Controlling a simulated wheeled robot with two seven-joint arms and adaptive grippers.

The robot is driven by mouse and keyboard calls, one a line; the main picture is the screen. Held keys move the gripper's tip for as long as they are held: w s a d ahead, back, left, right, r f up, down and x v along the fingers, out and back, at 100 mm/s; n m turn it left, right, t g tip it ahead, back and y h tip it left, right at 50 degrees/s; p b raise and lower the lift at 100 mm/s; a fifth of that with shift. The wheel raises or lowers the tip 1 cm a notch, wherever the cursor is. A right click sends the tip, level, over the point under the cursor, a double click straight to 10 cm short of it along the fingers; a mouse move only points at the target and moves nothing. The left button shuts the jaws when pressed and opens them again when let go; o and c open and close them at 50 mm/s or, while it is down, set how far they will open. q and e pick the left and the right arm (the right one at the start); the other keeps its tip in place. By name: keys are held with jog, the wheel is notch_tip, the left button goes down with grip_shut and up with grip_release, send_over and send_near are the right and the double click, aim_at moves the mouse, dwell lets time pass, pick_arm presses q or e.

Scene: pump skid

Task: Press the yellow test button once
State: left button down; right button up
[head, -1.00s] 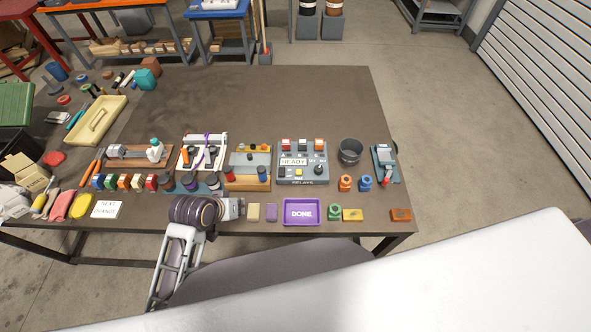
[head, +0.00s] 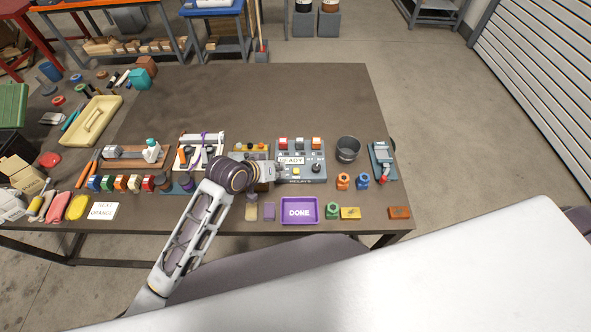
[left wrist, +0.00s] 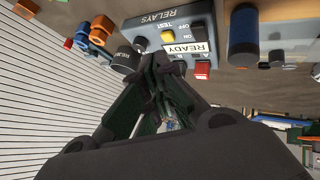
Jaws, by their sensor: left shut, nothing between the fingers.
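The yellow test button (head: 296,172) sits on the front part of the grey relay box (head: 312,176), below the READY label (head: 291,160). In the left wrist view, which is turned upside down, the yellow button (left wrist: 168,36) shows beside the word TEST, clear of the fingers. My left gripper (head: 278,173) is shut and empty at the left edge of the relay box, left of the button. In the left wrist view its fingertips (left wrist: 163,62) overlap the box; I cannot tell if they touch it. My right gripper is out of view.
The box also has a black knob (head: 316,167) and red and white switches along its back. A purple DONE tray (head: 299,211) lies in front. A dark cup (head: 348,149) stands to the right. The back of the table is clear.

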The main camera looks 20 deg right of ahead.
pick_arm(q)
jog(key=w+d+r+h, duration=0.1)
jog(key=w+d, duration=0.6)
jog(key=shift+w+r+g, duration=0.15)
jog(key=shift+g, duration=0.25)
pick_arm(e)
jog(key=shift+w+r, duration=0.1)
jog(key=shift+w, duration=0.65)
pick_arm(q)
jog(key=shift+f, duration=0.25)
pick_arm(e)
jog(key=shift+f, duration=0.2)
pick_arm(q)
jog(key=b, duration=0.7)
send_over(294, 169)
jog(key=shift+f, duration=4.15)
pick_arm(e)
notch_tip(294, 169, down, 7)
pick_arm(q)
jog(key=shift+d+f, duration=0.1)
jog(key=shift+f, duration=0.3)
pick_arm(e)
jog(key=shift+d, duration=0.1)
